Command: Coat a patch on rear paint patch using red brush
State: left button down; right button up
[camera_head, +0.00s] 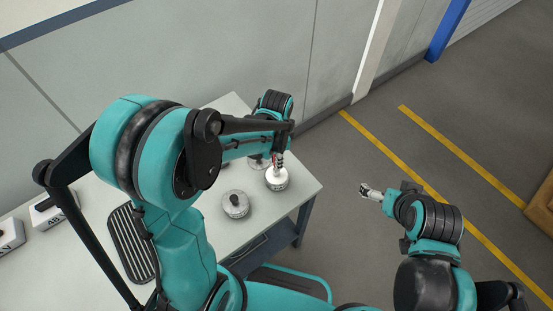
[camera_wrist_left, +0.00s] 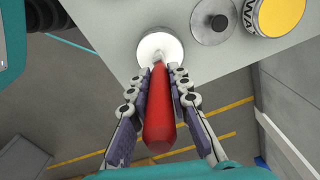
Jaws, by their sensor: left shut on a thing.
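My left gripper (camera_wrist_left: 161,78) is shut on the red brush (camera_wrist_left: 160,115), whose handle lies between the fingers. The brush's far end reaches over a round white-topped can (camera_wrist_left: 154,46), and its tip is hard to make out against the white. In the head view my left gripper (camera_head: 278,162) is right above the white-topped can (camera_head: 276,180) near the table's right edge. My right gripper (camera_head: 370,191) hangs over the floor, away from the table; its fingers are too small to judge. I cannot pick out the rear paint patch.
A lidded can (camera_head: 235,205) with a dark knob stands nearby on the table (camera_head: 308,186). The left wrist view also shows a can with a yellow top (camera_wrist_left: 282,14). A black ribbed tray (camera_head: 130,243) and labelled boxes (camera_head: 47,213) are at left. My left arm hides much of the table.

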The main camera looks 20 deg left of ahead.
pick_arm(q)
jog(key=shift+r+p, duration=0.65)
jog(key=shift+r, duration=0.1)
jog(key=shift+r+p, duration=2)
jog(key=shift+r, duration=0.75)
jog(key=shift+f, duration=0.1)
